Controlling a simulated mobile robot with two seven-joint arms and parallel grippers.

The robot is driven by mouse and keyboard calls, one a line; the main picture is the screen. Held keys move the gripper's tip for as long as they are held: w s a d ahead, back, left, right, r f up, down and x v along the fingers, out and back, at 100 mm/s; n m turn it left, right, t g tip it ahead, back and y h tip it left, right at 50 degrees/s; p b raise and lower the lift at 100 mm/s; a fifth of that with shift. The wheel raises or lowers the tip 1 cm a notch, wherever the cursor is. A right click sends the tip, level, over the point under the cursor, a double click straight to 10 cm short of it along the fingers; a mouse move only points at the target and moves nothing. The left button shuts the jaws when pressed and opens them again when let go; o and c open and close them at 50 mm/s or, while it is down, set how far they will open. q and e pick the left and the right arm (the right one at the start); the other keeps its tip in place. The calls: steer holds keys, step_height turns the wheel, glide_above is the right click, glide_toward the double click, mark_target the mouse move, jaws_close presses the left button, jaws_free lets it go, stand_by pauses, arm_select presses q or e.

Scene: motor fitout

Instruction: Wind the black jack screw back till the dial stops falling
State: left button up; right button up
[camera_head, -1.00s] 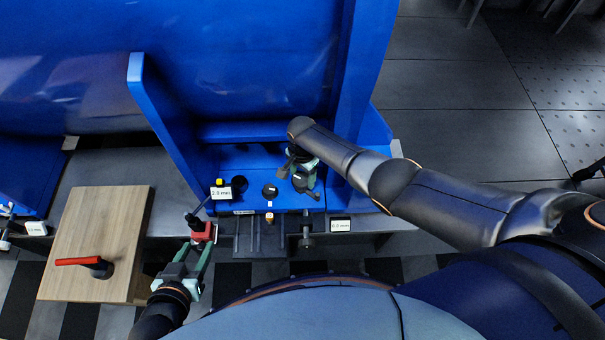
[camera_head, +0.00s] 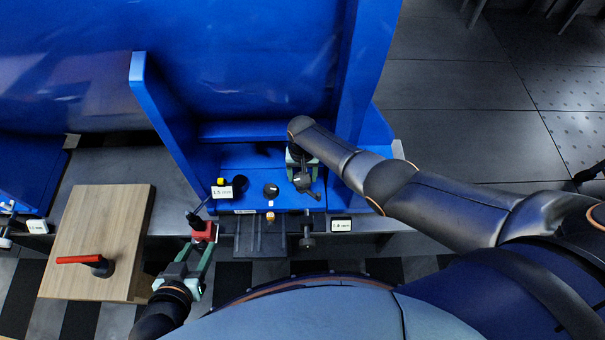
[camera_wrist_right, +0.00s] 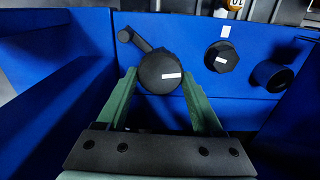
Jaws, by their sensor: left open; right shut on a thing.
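The black jack screw (camera_wrist_right: 160,72) has a round head with a white mark and a crank arm pointing up left in the right wrist view. Its head also shows in the head view (camera_head: 302,181) on the blue foot. My right gripper (camera_wrist_right: 161,78) is shut on this head, one green finger on each side. The readout (camera_head: 222,192) below a yellow-topped black part seems to read 1.5 mm. My left gripper (camera_head: 204,246) is open at a red block (camera_head: 203,231) with a black rod; whether it touches the block is unclear.
A black hex bolt head (camera_wrist_right: 220,57) and a dark round part (camera_wrist_right: 272,74) are right of the screw. Blue walls flank the foot. A second label (camera_head: 341,225) sits at the bench front, its digits blurred. A wooden board (camera_head: 120,220) with a red-handled tool (camera_head: 80,261) lies left.

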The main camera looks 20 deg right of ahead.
steer(key=shift+a+r, duration=0.1)
stand_by(0.4)
steer(key=o, duration=1.4)
arm_select(q)
steer(key=shift+r, duration=0.1)
arm_select(e)
steer(key=shift+r, duration=0.1)
steer(key=shift+r+p, duration=0.35)
steer(key=shift+p, duration=0.05)
step_height(320, 180, up, 6)
steer(key=p, duration=0.4)
steer(key=shift+f, duration=0.1)
steer(key=shift+r+p, duration=0.3)
steer(key=shift+r, duration=0.15)
arm_select(q)
steer(key=r, duration=0.2)
steer(key=d, duration=0.1)
steer(key=shift+s+r+g, duration=0.3)
steer(key=shift+r+g, duration=0.1)
